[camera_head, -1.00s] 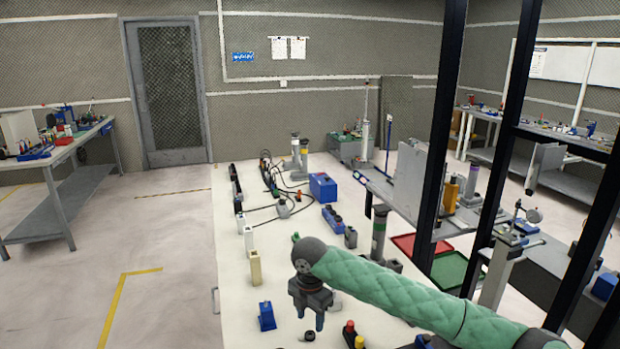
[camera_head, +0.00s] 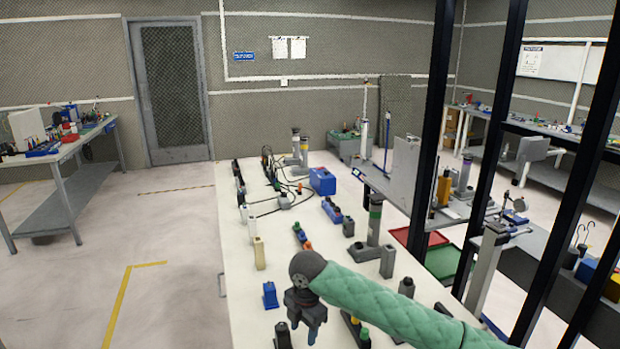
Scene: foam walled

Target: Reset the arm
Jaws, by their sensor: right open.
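My right arm, in a green quilted sleeve, comes in from the lower right in the head view. Its dark right gripper (camera_head: 308,335) points down over the near part of the long white table (camera_head: 240,325). The jaws are open, with nothing seen between them. A blue block (camera_head: 270,295) stands on the table just left of the gripper, and a black upright piece (camera_head: 283,336) stands close beside it at lower left. My left gripper is not in the picture.
Several small parts, cables and a blue box (camera_head: 323,181) stand farther back on the table. Dark posts (camera_head: 480,165) rise at the right, before a grey bench. Red (camera_head: 420,238) and green (camera_head: 443,262) trays lie beyond the table.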

